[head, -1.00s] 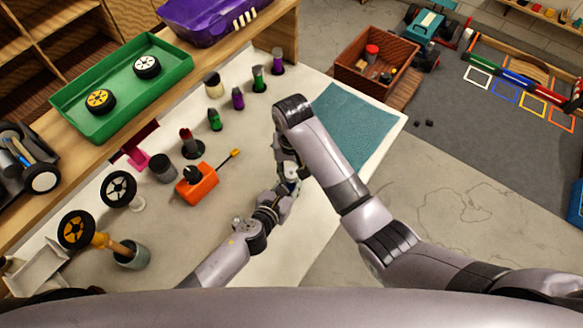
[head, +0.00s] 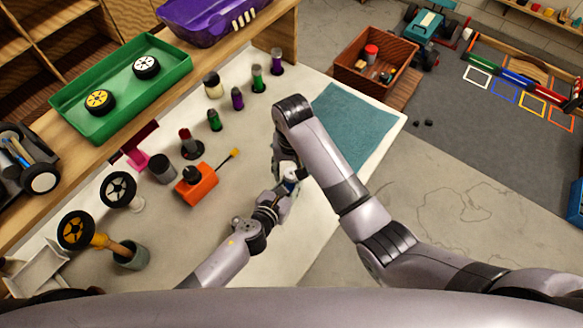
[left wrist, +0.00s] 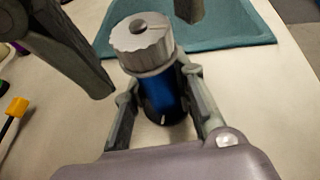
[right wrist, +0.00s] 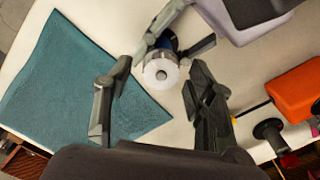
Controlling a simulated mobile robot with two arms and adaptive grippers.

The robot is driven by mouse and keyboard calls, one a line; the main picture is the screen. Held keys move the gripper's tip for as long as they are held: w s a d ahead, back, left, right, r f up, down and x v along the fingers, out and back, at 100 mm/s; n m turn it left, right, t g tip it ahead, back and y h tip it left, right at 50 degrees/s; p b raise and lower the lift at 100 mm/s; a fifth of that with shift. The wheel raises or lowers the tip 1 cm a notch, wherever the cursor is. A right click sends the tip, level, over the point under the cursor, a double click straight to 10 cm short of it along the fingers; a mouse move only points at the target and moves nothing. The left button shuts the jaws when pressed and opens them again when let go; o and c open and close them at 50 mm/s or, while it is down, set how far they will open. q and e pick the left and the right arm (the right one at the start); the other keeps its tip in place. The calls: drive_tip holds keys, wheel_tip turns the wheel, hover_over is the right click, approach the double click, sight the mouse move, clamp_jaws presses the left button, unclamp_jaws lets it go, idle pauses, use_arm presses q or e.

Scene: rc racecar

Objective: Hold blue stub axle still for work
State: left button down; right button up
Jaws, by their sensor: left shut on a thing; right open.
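The blue stub axle (left wrist: 166,98) stands upright between the fingers of my left gripper (left wrist: 165,115), which is shut on it. A grey ribbed cap (left wrist: 142,42) sits on top of the axle; from above it shows as a pale disc with a dark centre in the right wrist view (right wrist: 161,74). My right gripper (right wrist: 152,98) is open above the axle, its two fingers apart on either side of the cap and not visibly touching it.
A teal mat (head: 350,125) lies beside the grippers on the white table. An orange box (head: 197,185) with a yellow-tipped tool, several coloured bottles (head: 237,98) and loose wheels (head: 118,189) stand to the left. A green tray (head: 122,88) is farther back.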

sight(292, 172)
drive_tip(key=shift+r, duration=0.1)
wheel_tip(292, 172, up, 7)
drive_tip(key=shift+r, duration=0.2)
idle(0.4)
drive_tip(key=shift+w+a+r+n, duration=0.2)
drive_tip(key=shift+r+n, duration=0.25)
drive_tip(key=shift+n, duration=0.65)
drive_tip(key=f+n, duration=0.2)
drive_tip(key=n, duration=0.3)
drive_tip(key=f+n, duration=0.3)
drive_tip(key=n, duration=0.2)
drive_tip(key=f+n, duration=0.3)
drive_tip(key=n, duration=0.2)
drive_tip(key=shift+s+d+f+n, duration=0.1)
drive_tip(key=shift+s+f+n, duration=0.2)
drive_tip(key=shift+n, duration=0.1)
drive_tip(key=shift+c, duration=0.2)
